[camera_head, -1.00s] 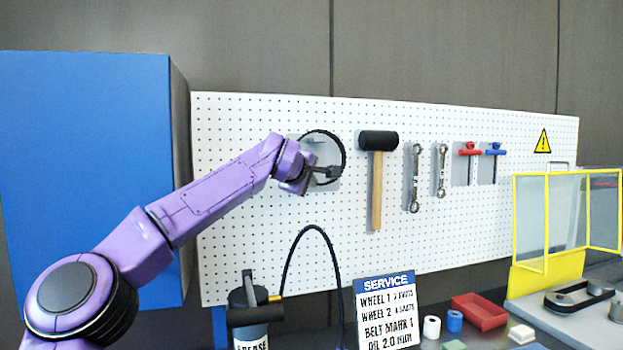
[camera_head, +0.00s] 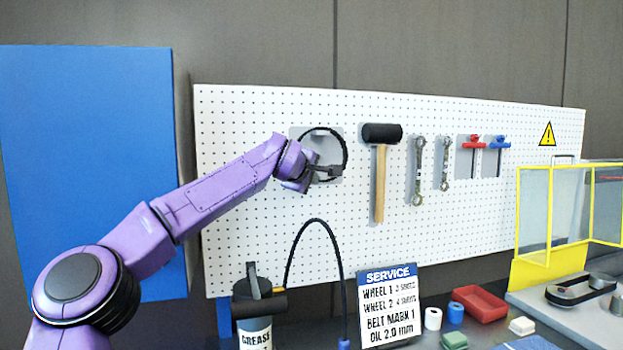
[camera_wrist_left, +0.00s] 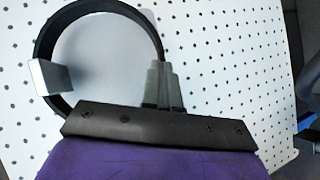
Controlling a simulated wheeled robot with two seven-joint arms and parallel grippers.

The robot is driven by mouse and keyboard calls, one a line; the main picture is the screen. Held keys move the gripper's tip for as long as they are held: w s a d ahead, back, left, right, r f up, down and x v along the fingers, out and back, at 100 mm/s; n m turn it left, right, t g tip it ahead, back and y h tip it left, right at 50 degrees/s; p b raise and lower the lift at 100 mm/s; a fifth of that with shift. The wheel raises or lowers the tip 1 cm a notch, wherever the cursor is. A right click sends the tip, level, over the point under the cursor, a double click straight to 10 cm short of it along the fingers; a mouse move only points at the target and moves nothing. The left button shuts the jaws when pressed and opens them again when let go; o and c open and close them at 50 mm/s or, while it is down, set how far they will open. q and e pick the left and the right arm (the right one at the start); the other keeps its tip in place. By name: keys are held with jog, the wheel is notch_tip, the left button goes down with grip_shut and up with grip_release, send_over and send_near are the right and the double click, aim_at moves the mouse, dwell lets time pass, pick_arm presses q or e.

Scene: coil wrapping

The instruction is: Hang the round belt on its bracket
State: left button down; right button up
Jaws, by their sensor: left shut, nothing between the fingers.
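The round belt (camera_head: 346,149) is a thin black ring at the upper left of the pegboard. It hangs in front of a grey bracket plate (camera_head: 297,133). In the left wrist view the belt (camera_wrist_left: 97,6) makes a wide arc, and a light grey bracket block (camera_wrist_left: 48,77) crosses it at the left. How the belt rests on the bracket is partly hidden by my gripper. My left gripper (camera_head: 335,171) is shut and empty at the belt's lower part. In the left wrist view its fingertips (camera_wrist_left: 159,68) are close together beside the belt's right side. My right gripper is not in view.
A black-headed mallet (camera_head: 380,180), wrenches (camera_head: 418,170) and T-handled tools (camera_head: 473,150) hang to the right. Below stand a grease can (camera_head: 255,330) with a looping hose, a service sign (camera_head: 390,305) and a red tray (camera_head: 480,303). A blue cabinet (camera_head: 90,160) is at left.

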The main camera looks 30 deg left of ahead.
pick_arm(q)
jog(key=c, duration=1.3)
grip_release()
jog(key=shift+f, duration=0.1)
jog(key=shift+c, duration=0.2)
jog(key=b+v, duration=0.3)
jog(key=v, duration=0.7)
jog(key=shift+s+b, duration=0.2)
jog(key=shift+b, duration=0.1)
